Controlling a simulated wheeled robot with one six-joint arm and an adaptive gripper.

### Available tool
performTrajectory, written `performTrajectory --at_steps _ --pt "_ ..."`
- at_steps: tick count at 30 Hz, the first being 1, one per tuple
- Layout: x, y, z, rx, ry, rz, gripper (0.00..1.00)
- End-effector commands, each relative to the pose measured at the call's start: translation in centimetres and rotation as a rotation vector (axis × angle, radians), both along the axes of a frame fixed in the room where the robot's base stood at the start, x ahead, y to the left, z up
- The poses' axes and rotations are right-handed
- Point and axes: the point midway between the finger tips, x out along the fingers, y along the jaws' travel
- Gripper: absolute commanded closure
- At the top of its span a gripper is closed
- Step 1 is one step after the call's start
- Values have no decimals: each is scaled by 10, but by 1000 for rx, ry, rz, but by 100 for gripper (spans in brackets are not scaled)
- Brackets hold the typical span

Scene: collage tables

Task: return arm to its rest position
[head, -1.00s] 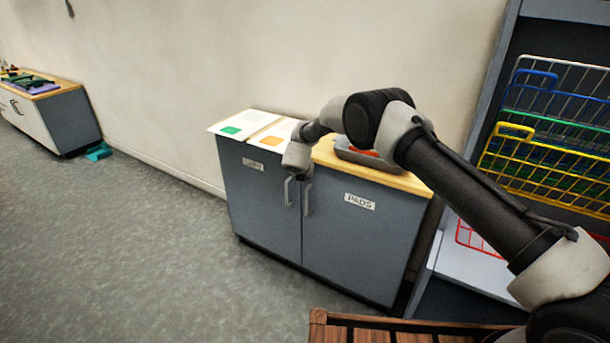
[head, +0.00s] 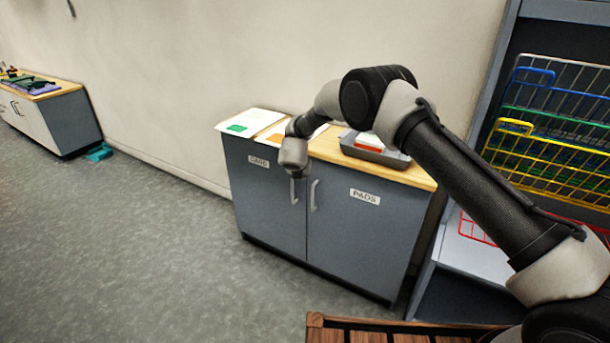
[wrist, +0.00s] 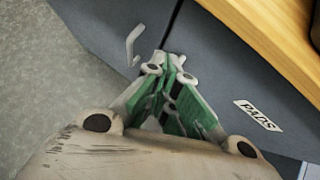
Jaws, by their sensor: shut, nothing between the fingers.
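My arm reaches in from the right in the head view, its elbow bent above the cabinet (head: 335,225). The wrist end hangs in front of the cabinet's top edge; the fingers are hidden there. In the wrist view my gripper (wrist: 172,62) shows green inner pads and fingertips closed together, with nothing between them. It is beside the grey cabinet doors, close to a door handle (wrist: 133,46) and left of the PADS label (wrist: 258,115).
White sheets with a green patch (head: 237,128) and an orange patch lie on the cabinet top, beside a grey tray (head: 375,151). A rack with wire baskets (head: 545,150) stands right. A wooden slatted surface (head: 330,333) is at the bottom. Open floor (head: 110,240) lies left.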

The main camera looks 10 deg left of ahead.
Motion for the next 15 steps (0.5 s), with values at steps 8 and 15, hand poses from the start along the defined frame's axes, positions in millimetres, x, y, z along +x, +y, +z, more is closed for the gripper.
performTrajectory --at_steps 8,15 --pt "-28 14 30 1 0 1 100" --pt "-36 22 38 -43 2 77 100"
